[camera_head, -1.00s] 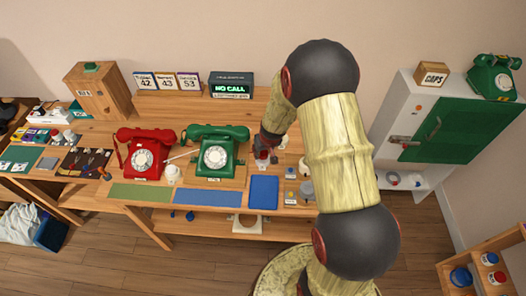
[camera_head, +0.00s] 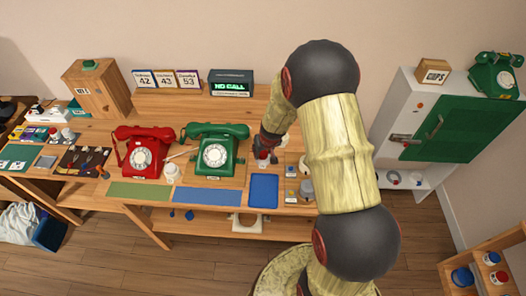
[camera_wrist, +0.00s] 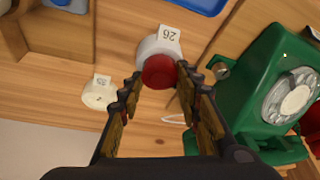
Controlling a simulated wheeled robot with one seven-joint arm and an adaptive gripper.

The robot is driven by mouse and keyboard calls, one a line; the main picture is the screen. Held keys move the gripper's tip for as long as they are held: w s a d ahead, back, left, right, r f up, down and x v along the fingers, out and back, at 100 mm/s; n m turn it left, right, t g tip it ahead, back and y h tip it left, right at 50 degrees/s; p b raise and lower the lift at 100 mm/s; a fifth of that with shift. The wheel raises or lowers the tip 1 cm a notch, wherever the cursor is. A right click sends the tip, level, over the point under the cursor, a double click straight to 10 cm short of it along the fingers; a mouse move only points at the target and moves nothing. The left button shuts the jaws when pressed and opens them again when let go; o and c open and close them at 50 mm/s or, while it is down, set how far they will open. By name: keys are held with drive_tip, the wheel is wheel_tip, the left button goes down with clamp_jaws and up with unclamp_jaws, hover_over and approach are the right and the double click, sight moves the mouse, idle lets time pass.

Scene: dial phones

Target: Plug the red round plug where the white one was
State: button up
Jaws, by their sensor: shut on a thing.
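My gripper (camera_wrist: 160,88) is shut on the red round plug (camera_wrist: 158,72), which sits between the fingertips in the wrist view. Right behind the plug is a white round piece with a "26" label (camera_wrist: 160,44); I cannot tell whether the plug is seated in it. A white round plug (camera_wrist: 97,94) with a small label lies apart on the wood, left of the fingers. In the head view my gripper (camera_head: 264,156) is low over the table, right of the green dial phone (camera_head: 214,157), with a bit of red at its tips.
The green phone is close to the right finger in the wrist view. A red dial phone (camera_head: 145,152) stands further left. A blue mat (camera_head: 264,191) lies in front of my gripper. A box reading "NO CALL" (camera_head: 231,84) stands behind. A white cabinet (camera_head: 410,105) is at right.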

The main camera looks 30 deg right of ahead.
drive_tip(key=o, duration=1)
drive_tip(key=shift+o, duration=0.5)
drive_tip(key=v, duration=1.2)
